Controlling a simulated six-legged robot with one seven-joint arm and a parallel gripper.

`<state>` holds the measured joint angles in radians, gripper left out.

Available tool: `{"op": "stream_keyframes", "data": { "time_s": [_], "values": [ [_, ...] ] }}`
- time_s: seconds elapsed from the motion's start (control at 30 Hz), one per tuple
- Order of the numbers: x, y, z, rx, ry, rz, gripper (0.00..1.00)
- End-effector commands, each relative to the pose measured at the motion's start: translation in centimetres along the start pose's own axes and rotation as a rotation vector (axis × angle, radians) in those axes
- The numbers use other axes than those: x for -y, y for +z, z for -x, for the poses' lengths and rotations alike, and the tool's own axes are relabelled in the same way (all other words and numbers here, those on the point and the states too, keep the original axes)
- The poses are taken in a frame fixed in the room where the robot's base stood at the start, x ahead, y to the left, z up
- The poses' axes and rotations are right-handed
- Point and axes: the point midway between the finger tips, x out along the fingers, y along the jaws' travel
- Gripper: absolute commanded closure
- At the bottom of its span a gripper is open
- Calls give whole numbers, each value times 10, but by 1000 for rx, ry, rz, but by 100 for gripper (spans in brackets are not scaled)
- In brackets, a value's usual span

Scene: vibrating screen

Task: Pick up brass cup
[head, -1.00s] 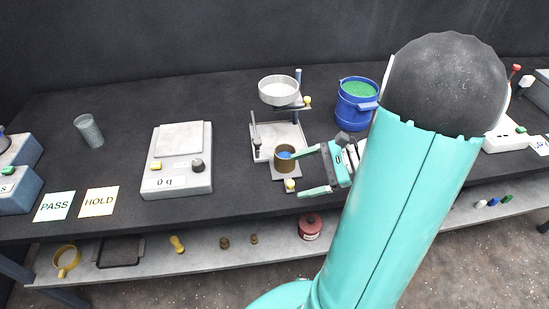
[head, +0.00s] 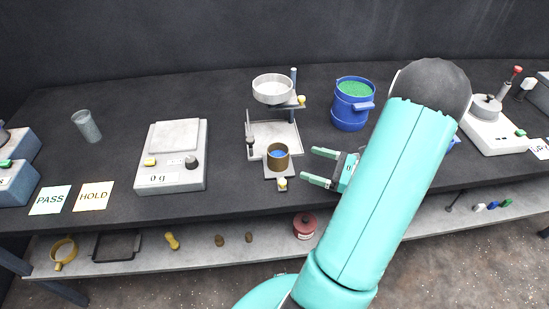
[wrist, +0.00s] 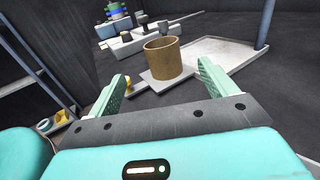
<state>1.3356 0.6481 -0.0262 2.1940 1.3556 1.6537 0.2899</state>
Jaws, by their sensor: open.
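The brass cup (head: 278,157) stands upright on a small grey plate (head: 280,172) at the front of the vibrating screen stand, with something blue inside it. My gripper (head: 317,167) is open and empty just to the right of the cup in the head view, its fingers pointing left towards it. In the wrist view the cup (wrist: 162,58) stands ahead, beyond my gripper's open fingertips (wrist: 163,75) and between them in the picture. The fingers do not touch the cup.
A metal pan (head: 272,89) sits on the stand behind the cup. A grey scale (head: 171,175) is to the left, and a blue bucket (head: 350,112) with green contents is behind right. A post (wrist: 265,22) rises at right in the wrist view. The table between scale and stand is clear.

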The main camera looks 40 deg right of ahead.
Motion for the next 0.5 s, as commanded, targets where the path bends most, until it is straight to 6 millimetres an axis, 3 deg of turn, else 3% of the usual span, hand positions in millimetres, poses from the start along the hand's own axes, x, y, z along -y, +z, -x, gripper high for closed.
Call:
{"op": "stream_keyframes", "data": {
  "time_s": [0.3,0.5],
  "values": [
    [0,0,-58,0,1,1,16],
    [0,0,-73,0,2,1,16]
  ]
}}
